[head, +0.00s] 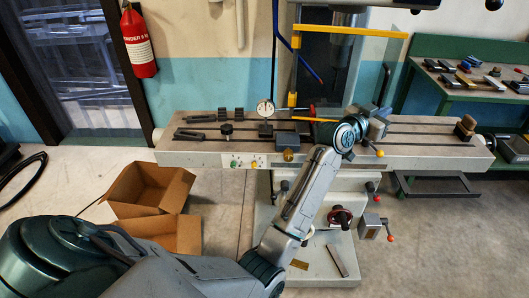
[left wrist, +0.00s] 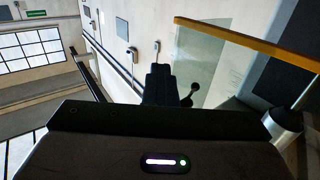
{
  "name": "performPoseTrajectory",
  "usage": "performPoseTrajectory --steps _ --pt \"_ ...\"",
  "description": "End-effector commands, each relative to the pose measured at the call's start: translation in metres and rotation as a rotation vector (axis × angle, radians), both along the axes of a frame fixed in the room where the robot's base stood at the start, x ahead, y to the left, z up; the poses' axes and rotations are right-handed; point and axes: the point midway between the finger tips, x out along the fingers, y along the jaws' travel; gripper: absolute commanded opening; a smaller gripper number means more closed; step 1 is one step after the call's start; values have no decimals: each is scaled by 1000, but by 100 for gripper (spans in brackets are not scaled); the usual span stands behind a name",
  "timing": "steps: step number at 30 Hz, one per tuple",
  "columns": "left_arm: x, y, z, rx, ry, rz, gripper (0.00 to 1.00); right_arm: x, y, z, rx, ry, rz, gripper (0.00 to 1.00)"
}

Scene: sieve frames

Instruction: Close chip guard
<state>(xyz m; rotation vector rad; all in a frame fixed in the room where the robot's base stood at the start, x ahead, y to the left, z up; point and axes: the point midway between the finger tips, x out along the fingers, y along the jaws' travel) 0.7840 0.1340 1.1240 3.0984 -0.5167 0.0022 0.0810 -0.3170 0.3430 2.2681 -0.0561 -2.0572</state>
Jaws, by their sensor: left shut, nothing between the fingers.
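The chip guard is a clear panel with a yellow top rail (head: 350,31), standing in front of the milling machine's column above the table. Its rail (left wrist: 250,45) and clear pane (left wrist: 203,70) also show in the left wrist view, to the right of my fingers. My left gripper (left wrist: 159,70) is shut and empty, its dark fingers together and apart from the rail. In the head view my left arm reaches over the machine table, below the guard; its fingertips are hard to make out there. A dark handle with a round knob (left wrist: 190,95) shows just right of the fingers. My right gripper is not in view.
Open cardboard boxes (head: 147,188) stand on the floor at left. A fire extinguisher (head: 138,42) hangs on the wall. A green bench (head: 470,80) with tools is at right.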

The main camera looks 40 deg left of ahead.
Motion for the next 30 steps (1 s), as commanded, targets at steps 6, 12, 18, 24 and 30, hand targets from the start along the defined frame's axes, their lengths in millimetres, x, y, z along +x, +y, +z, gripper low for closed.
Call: performPoseTrajectory --steps 6,12,18,24,30 --pt "17 6 -2 2 2 0 0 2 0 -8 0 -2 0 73" --pt "22 8 -1 2 2 0 0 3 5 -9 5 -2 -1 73" --pt "22 8 -1 1 2 0 0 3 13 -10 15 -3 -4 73" --pt "22 8 -1 1 2 0 0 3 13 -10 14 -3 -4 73" --pt "22 7 -1 1 2 1 0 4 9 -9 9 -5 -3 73"
